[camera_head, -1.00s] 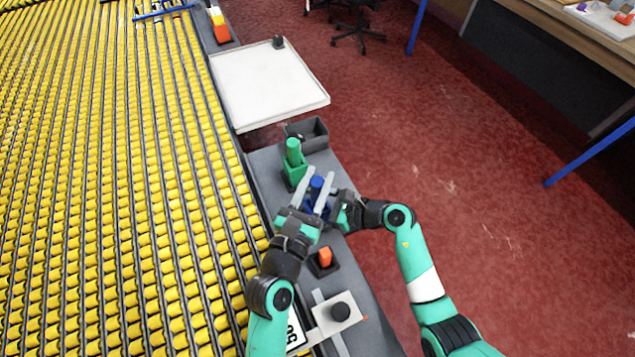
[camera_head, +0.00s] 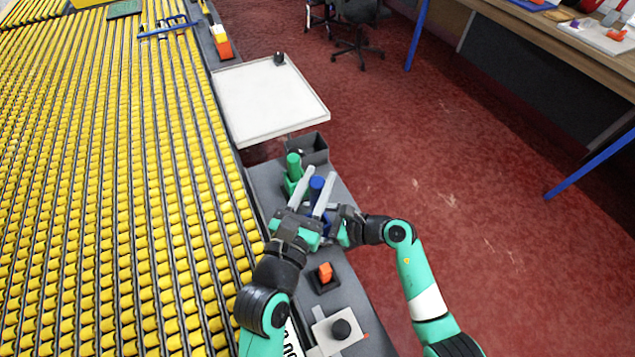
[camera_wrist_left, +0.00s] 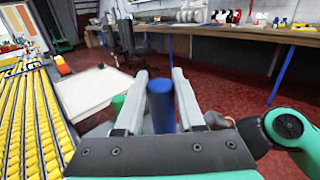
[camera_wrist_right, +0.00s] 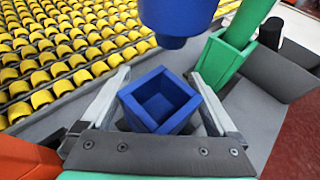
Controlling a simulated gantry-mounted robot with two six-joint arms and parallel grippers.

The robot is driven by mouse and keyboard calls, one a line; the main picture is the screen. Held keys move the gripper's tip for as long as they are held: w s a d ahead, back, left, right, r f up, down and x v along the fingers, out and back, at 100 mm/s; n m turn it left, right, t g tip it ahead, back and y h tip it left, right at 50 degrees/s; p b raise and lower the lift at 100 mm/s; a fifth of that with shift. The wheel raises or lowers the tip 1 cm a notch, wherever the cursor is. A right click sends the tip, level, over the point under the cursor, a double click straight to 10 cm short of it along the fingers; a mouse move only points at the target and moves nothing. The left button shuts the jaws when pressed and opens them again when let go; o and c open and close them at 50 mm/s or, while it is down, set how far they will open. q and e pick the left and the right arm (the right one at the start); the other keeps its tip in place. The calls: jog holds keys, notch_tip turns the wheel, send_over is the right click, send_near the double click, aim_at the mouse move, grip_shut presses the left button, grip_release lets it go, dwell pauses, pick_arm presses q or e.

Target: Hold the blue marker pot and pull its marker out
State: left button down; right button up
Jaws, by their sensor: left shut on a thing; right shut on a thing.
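The blue marker (camera_head: 317,183) stands upright between the fingers of my left gripper (camera_head: 314,182), which is shut on it. It also shows in the left wrist view (camera_wrist_left: 161,106). The blue pot (camera_wrist_right: 160,103) is a square, open-topped block, and its cavity looks empty in the right wrist view. My right gripper (camera_wrist_right: 161,80) is shut on the pot from both sides. The marker's lower end (camera_wrist_right: 178,30) hangs above and apart from the pot, toward the far side. In the head view the left gripper partly hides the pot.
A green marker in a green pot (camera_head: 293,168) stands close behind, with a grey bin (camera_head: 318,152) beyond. An orange piece in a dark holder (camera_head: 325,273) is nearer. Yellow roller rows (camera_head: 130,200) lie left; a white tray (camera_head: 268,100) lies farther back.

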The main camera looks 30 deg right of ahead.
dwell(0.4)
jog(key=o, duration=1.2)
jog(key=shift+o, duration=0.2)
jog(key=v, duration=1.2)
